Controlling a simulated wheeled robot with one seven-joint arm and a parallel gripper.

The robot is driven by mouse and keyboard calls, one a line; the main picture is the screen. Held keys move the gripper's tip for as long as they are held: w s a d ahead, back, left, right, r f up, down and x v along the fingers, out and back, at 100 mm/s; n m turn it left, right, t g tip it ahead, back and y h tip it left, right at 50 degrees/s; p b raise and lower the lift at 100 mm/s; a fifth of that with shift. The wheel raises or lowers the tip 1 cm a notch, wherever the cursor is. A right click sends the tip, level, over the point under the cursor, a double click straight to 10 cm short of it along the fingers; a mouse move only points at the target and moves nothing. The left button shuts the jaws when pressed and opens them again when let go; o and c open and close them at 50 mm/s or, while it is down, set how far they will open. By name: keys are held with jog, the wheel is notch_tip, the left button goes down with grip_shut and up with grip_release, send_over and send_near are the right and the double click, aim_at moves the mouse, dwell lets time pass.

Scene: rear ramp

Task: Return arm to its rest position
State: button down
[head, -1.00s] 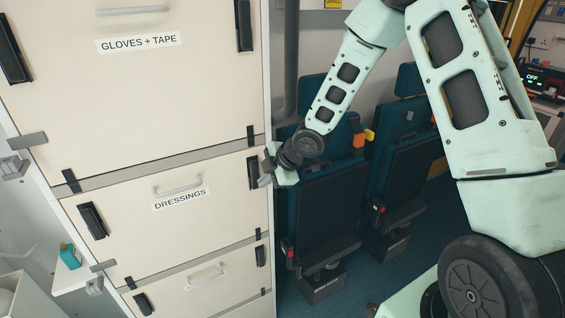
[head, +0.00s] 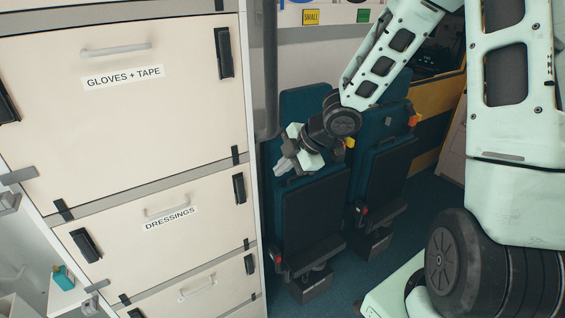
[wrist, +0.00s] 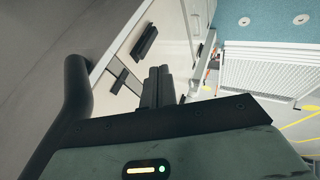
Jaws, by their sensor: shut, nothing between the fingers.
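My arm, pale green with dark joints, reaches down from the upper right in the head view. My gripper (head: 282,166) is at its end, just right of the cabinet's right edge and in front of the first dark blue folding seat (head: 312,215). In the wrist view my gripper (wrist: 158,72) shows two dark fingers side by side, shut with nothing between them. The gripper appears clear of the cabinet (head: 130,120).
The cabinet's drawers carry labels GLOVES + TAPE and DRESSINGS, with black latches. A second folding seat (head: 385,170) stands to the right. A grey vertical pole (head: 270,70) rises beside the cabinet. A teal bottle (head: 63,277) stands at lower left. Blue floor shows between seats and my base.

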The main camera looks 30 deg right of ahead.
jog(key=shift+a, duration=0.1)
dwell(0.4)
jog(key=s+a+m+g+h+b, duration=0.1)
jog(key=s+a+m+g+b, duration=0.2)
jog(key=s+a, duration=0.6)
jog(key=s+a+m+g+h+b, duration=0.2)
jog(key=s+a+m, duration=0.4)
jog(key=s, duration=1.1)
jog(key=a+g+b, duration=0.1)
jog(key=a, duration=0.2)
jog(key=shift+f+m+h+b, duration=0.2)
jog(key=shift+m+h+b, duration=0.1)
jog(key=shift+b, duration=0.05)
jog(key=shift+s, duration=0.1)
